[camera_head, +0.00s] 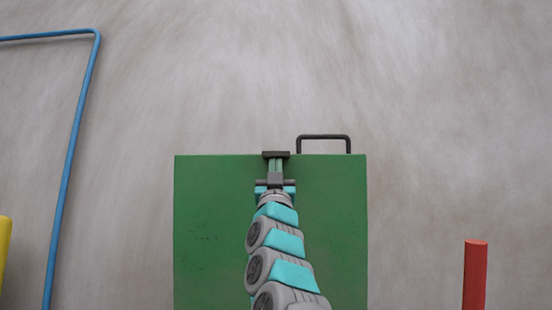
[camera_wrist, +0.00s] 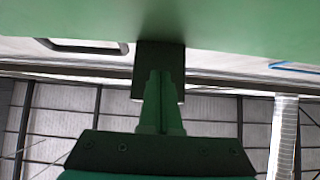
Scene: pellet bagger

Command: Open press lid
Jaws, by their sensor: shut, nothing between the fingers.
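The green panel (camera_head: 330,220), which looks like the press lid, fills the lower middle of the head view. A dark bar handle (camera_head: 324,137) stands out from its far edge, right of centre. My gripper (camera_head: 276,155) is shut and empty at that far edge, left of the handle and apart from it. In the wrist view the shut fingers (camera_wrist: 160,72) reach close to the green surface (camera_wrist: 230,25), and the handle (camera_wrist: 85,46) shows at the left. I cannot tell whether the fingers touch the panel, or how far the lid is open. My arm hides part of the panel.
A blue bent pipe or rail (camera_head: 72,150) stands at the left. A yellow object (camera_head: 4,250) shows at the left edge. A red post (camera_head: 475,272) stands at the lower right. The grey floor around the green panel looks clear.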

